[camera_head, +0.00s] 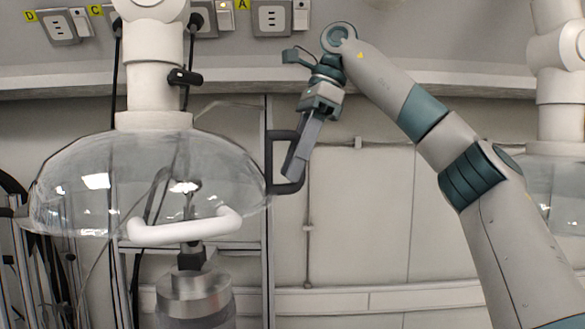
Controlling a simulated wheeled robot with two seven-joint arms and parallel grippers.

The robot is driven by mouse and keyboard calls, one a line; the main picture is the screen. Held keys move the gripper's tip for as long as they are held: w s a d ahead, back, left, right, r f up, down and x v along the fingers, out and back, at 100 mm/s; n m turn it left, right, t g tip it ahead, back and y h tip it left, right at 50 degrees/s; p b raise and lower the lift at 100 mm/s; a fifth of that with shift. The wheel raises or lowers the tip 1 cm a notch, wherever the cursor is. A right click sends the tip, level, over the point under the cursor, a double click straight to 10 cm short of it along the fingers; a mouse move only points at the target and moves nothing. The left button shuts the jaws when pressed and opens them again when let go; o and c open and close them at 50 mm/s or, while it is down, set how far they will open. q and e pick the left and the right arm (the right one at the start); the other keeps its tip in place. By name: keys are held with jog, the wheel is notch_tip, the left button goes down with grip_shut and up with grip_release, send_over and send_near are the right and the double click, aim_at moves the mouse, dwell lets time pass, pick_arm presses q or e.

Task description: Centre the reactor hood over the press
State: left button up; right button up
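The reactor hood is a clear dome (75,185) at the left, hung from a thick white vertical pipe. A white bar handle (185,228) runs along its front lower rim. The press shows below as a metal cylinder (193,290) with a dark fitting on top, partly seen through the dome. In the picture the press sits a little right of the dome's middle. My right gripper (291,172) points down, just right of the dome's right edge and apart from the handle. Its fingers are seen edge-on, so their gap is hidden. My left gripper is out of view.
A dark C-shaped bracket (268,160) shows by my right fingers. A black-knobbed joint (184,77) sits on the hood's pipe. Another clear hood (555,190) hangs at the far right. Sockets line the wall above. Black cables hang at the left.

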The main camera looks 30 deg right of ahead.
jog(key=shift+w+a+f, duration=0.1)
jog(key=shift+a+f, duration=0.05)
jog(key=shift+f, duration=0.3)
jog(key=shift+c, duration=0.4)
